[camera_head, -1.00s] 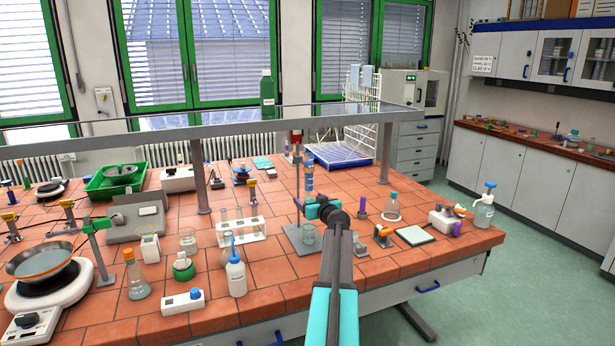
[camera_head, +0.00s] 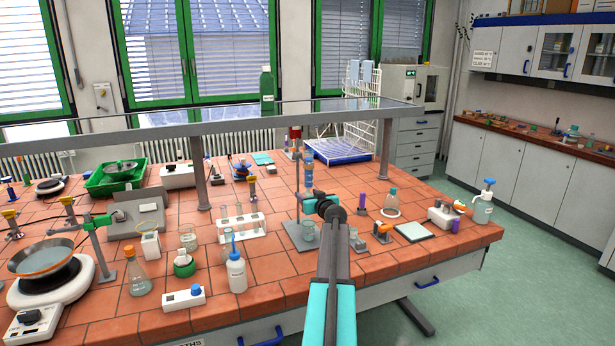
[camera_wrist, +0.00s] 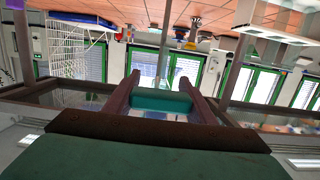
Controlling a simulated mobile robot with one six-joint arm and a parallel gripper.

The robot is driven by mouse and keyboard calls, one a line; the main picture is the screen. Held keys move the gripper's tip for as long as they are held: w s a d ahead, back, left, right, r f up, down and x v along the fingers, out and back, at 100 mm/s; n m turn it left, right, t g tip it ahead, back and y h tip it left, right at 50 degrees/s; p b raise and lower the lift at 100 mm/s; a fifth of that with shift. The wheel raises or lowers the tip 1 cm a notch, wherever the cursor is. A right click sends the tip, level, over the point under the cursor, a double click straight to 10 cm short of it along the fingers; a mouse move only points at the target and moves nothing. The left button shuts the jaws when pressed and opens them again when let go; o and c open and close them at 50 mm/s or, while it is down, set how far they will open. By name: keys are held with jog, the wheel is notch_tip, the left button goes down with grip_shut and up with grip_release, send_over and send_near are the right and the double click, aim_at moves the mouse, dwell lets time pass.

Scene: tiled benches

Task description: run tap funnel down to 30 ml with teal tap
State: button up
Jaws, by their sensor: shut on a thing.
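The tap funnel (camera_head: 308,174), a narrow tube with blue liquid, stands upright beside a stand rod (camera_head: 297,178) on the bench. A glass beaker (camera_head: 308,231) stands below it on the grey stand base (camera_head: 291,236). My gripper (camera_head: 314,204) is at the funnel's lower end. In the wrist view, which is upside down, its two fingers (camera_wrist: 160,86) are shut on the teal tap (camera_wrist: 161,102), one on each side. The liquid level against the marks is too small to read. My wrist partly hides the tap in the head view.
A test-tube rack (camera_head: 242,231) and a wash bottle (camera_head: 236,272) stand left of the stand. A flask (camera_head: 391,203), a purple-topped item (camera_head: 362,201) and a white-topped plate (camera_head: 415,232) stand to the right. A raised shelf (camera_head: 230,118) runs behind.

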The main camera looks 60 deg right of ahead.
jog(key=shift+f+b, duration=0.2)
jog(key=shift+b, duration=0.6)
jog(key=n+b, duration=0.3)
jog(key=b, duration=0.3)
jog(key=shift+h, duration=0.4)
jog(key=n+b, duration=0.2)
jog(key=b, duration=0.3)
jog(key=shift+w+g+b, duration=0.1)
jog(key=shift+g+b, duration=0.2)
jog(key=shift+b, duration=0.1)
jog(key=shift+r+b, duration=0.2)
jog(key=shift+b, duration=0.1)
jog(key=shift+f+n+b, duration=0.2)
jog(key=shift+n+b, duration=0.3)
jog(key=shift+b, duration=0.55)
jog(key=n+b, duration=0.2)
jog(key=b, duration=0.3)
jog(key=shift+h, duration=0.4)
jog(key=shift+o, duration=0.2)
jog(key=n+b, duration=0.1)
jog(key=b, duration=0.3)
jog(key=shift+n+b, duration=0.35)
jog(key=shift+n, duration=0.05)
jog(key=shift+r+h+b, duration=0.2)
jog(key=shift+h+b, duration=0.1)
jog(key=shift+h, duration=0.1)
